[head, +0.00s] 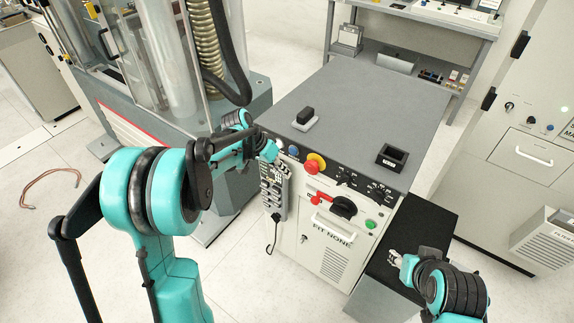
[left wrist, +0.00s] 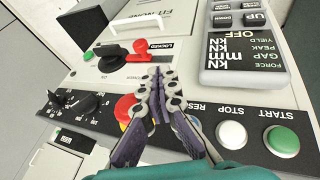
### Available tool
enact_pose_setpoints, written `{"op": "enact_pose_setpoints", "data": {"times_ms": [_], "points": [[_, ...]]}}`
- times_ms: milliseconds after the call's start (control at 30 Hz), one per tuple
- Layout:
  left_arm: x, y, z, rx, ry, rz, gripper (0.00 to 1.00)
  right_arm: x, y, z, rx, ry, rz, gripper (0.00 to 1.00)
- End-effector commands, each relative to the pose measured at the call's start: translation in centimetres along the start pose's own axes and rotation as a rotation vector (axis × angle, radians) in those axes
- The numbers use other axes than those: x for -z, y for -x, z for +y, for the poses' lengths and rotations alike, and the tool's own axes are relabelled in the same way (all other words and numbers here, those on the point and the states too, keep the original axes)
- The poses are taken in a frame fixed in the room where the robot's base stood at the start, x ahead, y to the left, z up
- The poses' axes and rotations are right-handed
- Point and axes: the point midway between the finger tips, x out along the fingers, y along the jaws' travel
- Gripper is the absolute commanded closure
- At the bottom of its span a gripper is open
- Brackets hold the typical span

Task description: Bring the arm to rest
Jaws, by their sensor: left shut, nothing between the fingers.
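My left arm reaches in from the left in the head view. Its gripper (head: 281,170) is close to the control cabinet's front edge, just above the hanging keypad (head: 274,190). In the left wrist view the two dark fingers of my left gripper (left wrist: 156,82) are together, with nothing between them, in front of the panel. They partly hide the red emergency knob (left wrist: 127,106). Whether they touch the panel is unclear. My right gripper (head: 396,257) is low at the right in the head view, over the black side surface; its finger opening is too small to make out.
The grey cabinet top (head: 350,100) carries a small black block (head: 305,116) and a black socket (head: 391,157). The front has a red lever (head: 318,199) and white and green buttons (left wrist: 282,140). A testing machine (head: 165,50) stands at the left.

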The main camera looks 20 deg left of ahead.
Motion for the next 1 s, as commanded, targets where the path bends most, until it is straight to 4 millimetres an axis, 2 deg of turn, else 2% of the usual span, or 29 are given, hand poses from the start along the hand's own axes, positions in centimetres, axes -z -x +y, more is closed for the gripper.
{"op": "enact_pose_setpoints", "data": {"times_ms": [267,367,467,700,833,1000], "points": [[-0.1,0.4,0.4,0.009,0.004,0.002,1.00,0.0,0.0,0.0,0.000,0.000,0.000,0.60],[-0.8,1.7,1.6,0.041,0.021,0.006,1.00,0.0,0.0,0.0,0.000,0.000,0.000,0.60],[-2.2,3.8,3.6,0.100,0.049,0.020,1.00,0.0,0.0,0.0,0.000,0.000,0.000,0.60],[-7.6,8.6,8.1,0.266,0.121,0.089,1.00,0.0,0.0,0.0,0.000,0.000,0.000,0.60],[-11.2,10.2,9.8,0.347,0.150,0.142,1.00,0.0,0.0,0.0,0.000,0.000,0.000,0.60],[-15.6,11.2,11.1,0.432,0.176,0.222,1.00,0.0,0.0,0.0,0.000,0.000,0.000,0.60]]}}
